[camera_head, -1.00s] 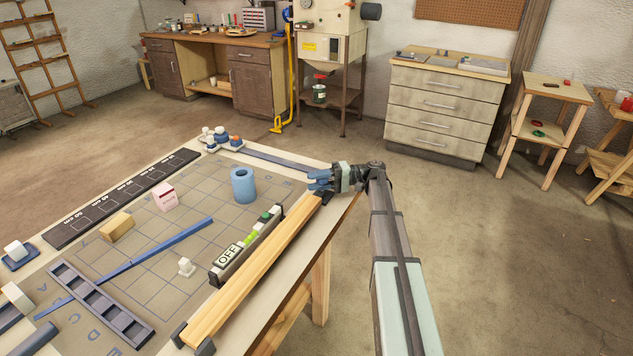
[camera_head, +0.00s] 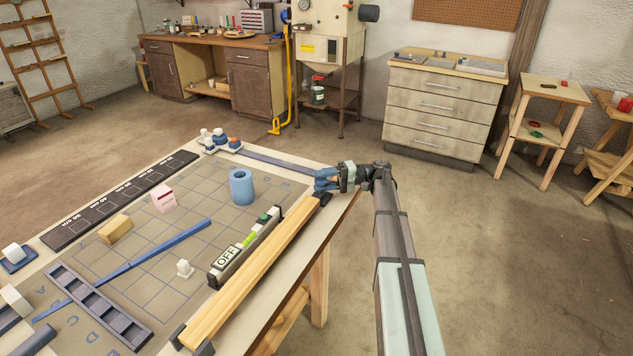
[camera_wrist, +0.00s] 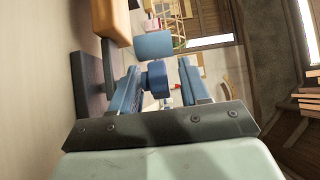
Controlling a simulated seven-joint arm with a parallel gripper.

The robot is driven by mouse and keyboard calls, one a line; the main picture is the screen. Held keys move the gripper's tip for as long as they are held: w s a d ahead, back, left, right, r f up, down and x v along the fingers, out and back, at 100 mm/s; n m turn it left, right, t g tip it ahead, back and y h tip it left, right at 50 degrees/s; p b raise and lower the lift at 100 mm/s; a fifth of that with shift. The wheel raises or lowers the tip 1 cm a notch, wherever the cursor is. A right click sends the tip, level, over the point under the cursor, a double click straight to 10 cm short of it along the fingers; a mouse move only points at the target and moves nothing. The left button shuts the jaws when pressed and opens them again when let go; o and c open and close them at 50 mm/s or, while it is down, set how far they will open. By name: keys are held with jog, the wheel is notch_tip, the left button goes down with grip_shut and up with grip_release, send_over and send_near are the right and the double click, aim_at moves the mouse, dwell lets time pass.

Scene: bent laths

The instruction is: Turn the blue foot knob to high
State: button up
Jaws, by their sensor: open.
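A blue knob (camera_wrist: 157,75) shows in the wrist view between the two blue fingers of my gripper (camera_wrist: 160,88). The fingers are apart, with a gap visible on the knob's right; contact on its left is unclear. In the head view, my gripper (camera_head: 326,181) is at the table's far right corner, by the dark end foot (camera_head: 321,198) of a wooden lath (camera_head: 255,268). The knob cannot be told from the blue fingers there. No setting mark on it is readable. A dark block (camera_wrist: 92,85) lies left of the fingers in the wrist view.
A blue hollow cylinder (camera_head: 242,187) stands left of my gripper. A strip marked OFF (camera_head: 227,257) runs beside the lath. A wooden block (camera_head: 115,229), a pink-white box (camera_head: 163,198) and a blue bar (camera_head: 155,247) lie further left. The floor right of the table is clear.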

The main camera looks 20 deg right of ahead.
jog(key=shift+s+d, duration=0.15)
jog(key=shift+d, duration=2.4)
jog(key=shift+d, duration=0.15)
jog(key=shift+m+t, duration=0.4)
jog(key=shift+t, duration=0.3)
jog(key=s+d, duration=0.3)
jog(key=shift+d, duration=0.3)
jog(key=s+m+t, duration=0.1)
jog(key=s, duration=0.3)
jog(key=w+a+m+t, duration=0.1)
jog(key=w+a, duration=0.1)
jog(key=a, duration=0.1)
jog(key=w+a+t+h, duration=0.1)
jog(key=w+a, duration=0.2)
jog(key=a, duration=0.1)
jog(key=w+a+m+t, duration=0.1)
jog(key=w+a+t, duration=0.1)
jog(key=w+a, duration=0.1)
jog(key=shift+w+a+m+h, duration=0.1)
jog(key=shift+a+m+h, duration=0.25)
jog(key=shift+a, duration=0.3)
jog(key=shift+c, duration=0.3)
